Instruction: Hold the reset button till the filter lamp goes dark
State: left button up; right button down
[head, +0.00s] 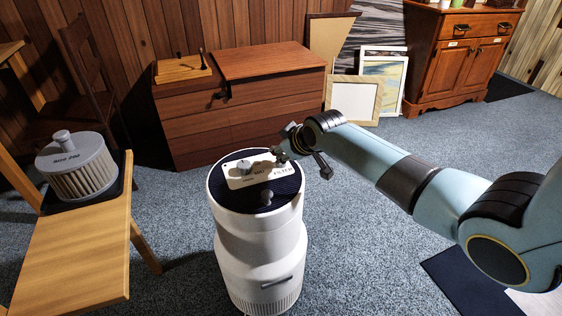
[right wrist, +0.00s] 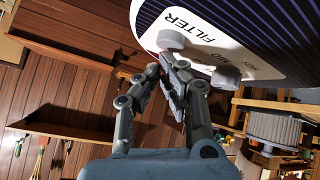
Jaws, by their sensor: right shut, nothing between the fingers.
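A white air purifier (head: 262,250) stands on the carpet in the middle of the head view. Its dark slatted top carries a pale panel (head: 247,177) lettered FILTER, with a grey dial (head: 243,166). In the right wrist view a round grey button (right wrist: 171,39) sits by the FILTER lettering, and the dial (right wrist: 225,76) sits by MID. My right gripper (head: 281,156) is shut and empty at the FILTER end of the panel. Its fingertips (right wrist: 166,60) are right by the button; I cannot tell if they touch. I cannot make out a lit lamp. My left gripper is not in view.
A wooden chest (head: 240,120), frames (head: 355,98) and a cabinet (head: 458,58) stand behind.

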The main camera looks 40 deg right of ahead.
jog(key=shift+f+b, duration=0.3)
jog(key=shift+f, duration=0.2)
dwell(0.4)
dwell(1.4)
jog(key=shift+r+p, duration=0.95)
notch_tip(320, 180, up, 5)
jog(key=p, duration=0.4)
jog(key=shift+r+p, duration=0.1)
jog(key=shift+p, duration=0.3)
